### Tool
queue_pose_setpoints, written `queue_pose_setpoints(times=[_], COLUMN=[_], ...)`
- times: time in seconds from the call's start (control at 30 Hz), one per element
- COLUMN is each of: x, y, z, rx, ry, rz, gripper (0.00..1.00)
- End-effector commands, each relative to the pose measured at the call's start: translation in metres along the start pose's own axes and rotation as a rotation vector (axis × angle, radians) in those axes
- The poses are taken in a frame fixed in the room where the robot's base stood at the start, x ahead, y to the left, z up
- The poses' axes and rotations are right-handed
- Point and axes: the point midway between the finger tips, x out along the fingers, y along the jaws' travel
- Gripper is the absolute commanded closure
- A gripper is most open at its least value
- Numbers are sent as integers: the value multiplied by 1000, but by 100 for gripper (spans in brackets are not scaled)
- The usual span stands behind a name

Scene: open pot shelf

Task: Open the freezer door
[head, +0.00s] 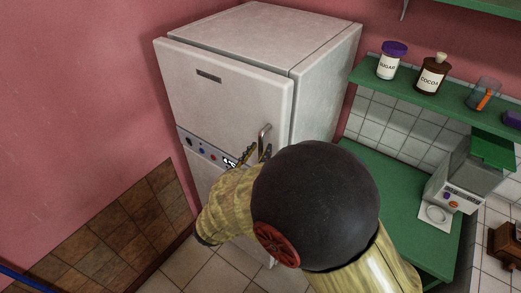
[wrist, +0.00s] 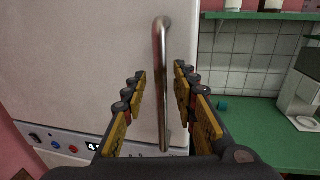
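The white freezer door (head: 222,98) is the upper door of the fridge and is shut. Its metal bar handle (head: 264,137) stands upright near the door's lower right edge. In the wrist view the handle (wrist: 162,75) runs down between the fingers of my gripper (wrist: 160,80). The fingers are open on either side of it, with a visible gap on each side. In the head view my gripper (head: 257,152) is at the handle's lower part, partly hidden by my arm.
A control panel (head: 205,150) with knobs and a small display lies below the freezer door. To the right, a green shelf (head: 440,96) holds jars, and a green counter (head: 385,190) bears a white appliance (head: 457,185). A pink wall stands at left.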

Motion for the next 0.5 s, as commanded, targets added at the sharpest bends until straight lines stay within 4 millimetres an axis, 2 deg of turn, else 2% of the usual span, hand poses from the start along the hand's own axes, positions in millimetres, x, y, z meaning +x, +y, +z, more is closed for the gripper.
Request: queue_pose_setpoints(times=[0.13,0.4,0.5], x=[10,12,12], y=[-1,0,0], z=[0,0,0], rx=[0,0,0], ry=[0,1,1], rz=[-2,-1,-1], gripper=[72,72,76])
